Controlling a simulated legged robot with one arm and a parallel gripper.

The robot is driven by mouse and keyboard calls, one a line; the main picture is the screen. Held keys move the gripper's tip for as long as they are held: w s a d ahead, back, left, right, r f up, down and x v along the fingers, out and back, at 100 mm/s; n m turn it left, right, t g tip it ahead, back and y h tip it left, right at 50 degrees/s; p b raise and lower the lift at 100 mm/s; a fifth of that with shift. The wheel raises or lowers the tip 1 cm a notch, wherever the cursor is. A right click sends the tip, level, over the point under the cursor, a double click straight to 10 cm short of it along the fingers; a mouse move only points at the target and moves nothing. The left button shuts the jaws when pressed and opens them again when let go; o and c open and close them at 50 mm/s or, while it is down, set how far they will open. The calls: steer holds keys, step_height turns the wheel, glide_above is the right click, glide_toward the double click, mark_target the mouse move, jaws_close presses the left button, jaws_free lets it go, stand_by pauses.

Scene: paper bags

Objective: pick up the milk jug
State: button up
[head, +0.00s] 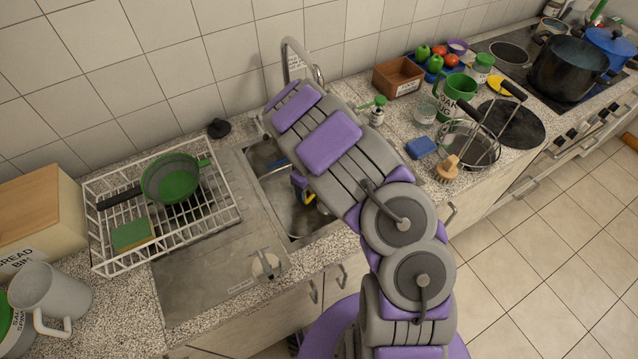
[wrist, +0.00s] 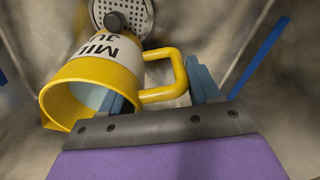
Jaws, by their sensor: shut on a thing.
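The milk jug (wrist: 100,78) is yellow with a white label band and lies tilted in the sink in the wrist view. Its open mouth faces the lower left, and its handle (wrist: 180,75) points right. My gripper (wrist: 160,90) has its blue-grey fingers on either side of the handle, one by the jug's mouth and one beyond the handle. It is shut on the jug. In the head view my arm hides most of the sink (head: 263,160); only a small yellow part of the jug (head: 309,197) shows below the wrist.
The metal drain (wrist: 122,14) lies just behind the jug. A blue strip (wrist: 258,57) lies to its right. A white dish rack (head: 105,258) with a green pan (head: 172,180) stands left of the sink. The tap (head: 292,48) rises behind it; a soap bottle (head: 377,114) stands right.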

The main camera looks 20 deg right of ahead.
jaws_close()
stand_by(0.3)
